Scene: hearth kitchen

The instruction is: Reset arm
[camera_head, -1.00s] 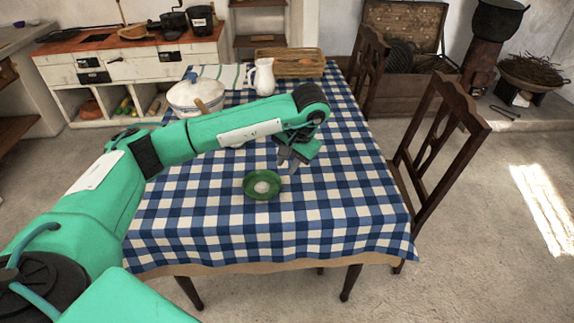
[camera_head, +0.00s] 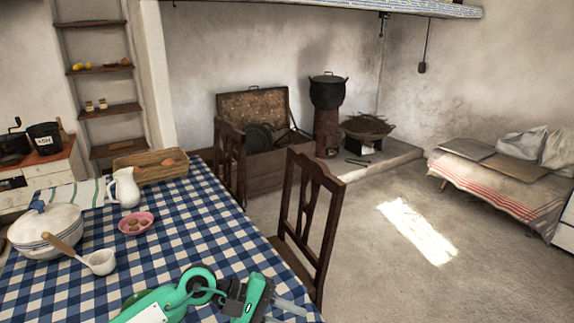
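My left arm, teal, comes in at the bottom of the head view and lies low over the near edge of the checked table. My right gripper is out of view.
The blue-checked table (camera_head: 190,235) bears a white tureen (camera_head: 48,232), ladle (camera_head: 100,262), pink bowl (camera_head: 136,223), white jug (camera_head: 125,187) and wooden tray (camera_head: 150,172). A chair (camera_head: 305,215) stands close at the table's right. Open floor (camera_head: 370,275) lies further right.

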